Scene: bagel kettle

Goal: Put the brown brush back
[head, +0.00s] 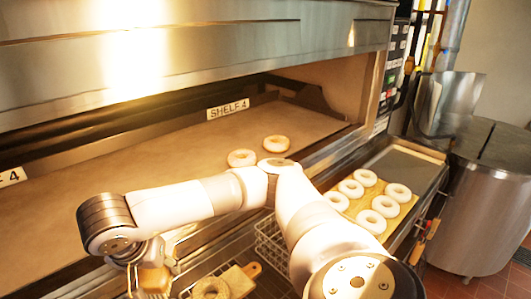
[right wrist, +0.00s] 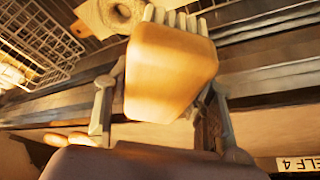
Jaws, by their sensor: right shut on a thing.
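The brown brush (right wrist: 168,75) fills the middle of the right wrist view, with a smooth tan-brown body and a row of pale bristle tufts at its far end. My right gripper (right wrist: 163,95) is shut on it, one finger on each side. In the head view the right gripper (head: 150,268) hangs at the lower left, in front of the oven, and the brush (head: 154,281) shows partly below it. My right arm hides part of the oven front. My left gripper is not in view. I cannot tell where the brush's place is.
The open oven deck (head: 120,165) holds two bagels (head: 276,143). A tray (head: 412,165) with several bagels stands at right, beside a metal kettle (head: 490,190).

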